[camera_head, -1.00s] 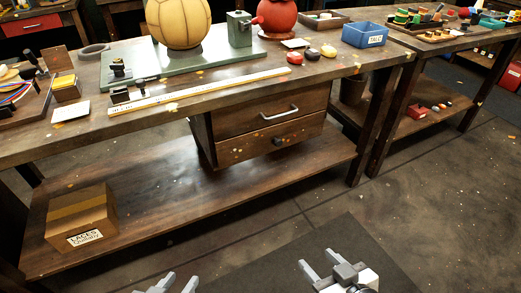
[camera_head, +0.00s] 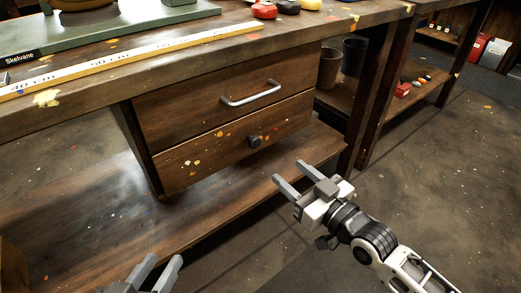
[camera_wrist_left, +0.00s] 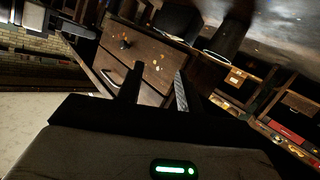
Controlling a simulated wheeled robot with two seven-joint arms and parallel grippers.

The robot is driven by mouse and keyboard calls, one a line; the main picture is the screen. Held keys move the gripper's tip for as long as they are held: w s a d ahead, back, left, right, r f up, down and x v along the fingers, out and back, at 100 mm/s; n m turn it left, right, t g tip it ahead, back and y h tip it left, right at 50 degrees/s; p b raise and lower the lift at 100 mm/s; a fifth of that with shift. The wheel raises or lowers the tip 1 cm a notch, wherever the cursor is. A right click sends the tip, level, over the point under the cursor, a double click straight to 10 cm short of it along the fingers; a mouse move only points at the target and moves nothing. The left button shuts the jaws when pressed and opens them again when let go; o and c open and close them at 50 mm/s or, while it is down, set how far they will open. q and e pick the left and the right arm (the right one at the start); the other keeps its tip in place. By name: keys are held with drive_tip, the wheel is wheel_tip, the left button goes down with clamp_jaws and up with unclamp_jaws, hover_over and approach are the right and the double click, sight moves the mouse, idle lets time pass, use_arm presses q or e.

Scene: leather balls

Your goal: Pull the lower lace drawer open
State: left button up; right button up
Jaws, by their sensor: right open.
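The lower drawer (camera_head: 220,146) is a paint-flecked wooden front with a dark square knob (camera_head: 255,141). It is closed, under the upper drawer (camera_head: 190,110), which has a silver bar handle (camera_head: 250,95) and is also closed. My right gripper (camera_head: 289,173) is open and empty, below and right of the knob, apart from it. My left gripper (camera_head: 157,270) is low at the bottom edge, its fingers apart and empty. In the left wrist view, the lower drawer (camera_wrist_left: 150,55) and its knob (camera_wrist_left: 123,45) show tilted beyond the left fingers.
The workbench top (camera_head: 225,55) overhangs the drawers, with a long ruler (camera_head: 140,60) near its edge. A lower shelf (camera_head: 215,200) runs beneath the drawers. A bench leg (camera_head: 375,100) and dark bins (camera_head: 352,56) stand to the right. Open floor lies at right.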

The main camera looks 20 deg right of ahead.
sight(257, 144)
drive_tip(key=b+x, duration=0.2)
drive_tip(key=x, duration=0.8)
drive_tip(key=shift+f, duration=0.1)
drive_tip(key=shift+w+a+b, duration=0.2)
drive_tip(key=shift+w+b, duration=0.1)
drive_tip(key=shift+w, duration=0.25)
use_arm(q)
drive_tip(key=shift+w+d+r+n+t+h, duration=0.25)
drive_tip(key=shift+d+r+n+t+h, duration=0.15)
drive_tip(key=shift+d+r+n+h, duration=0.15)
use_arm(e)
drive_tip(key=shift+w, duration=0.1)
use_arm(q)
drive_tip(key=shift+a, duration=0.1)
use_arm(e)
clamp_jaws()
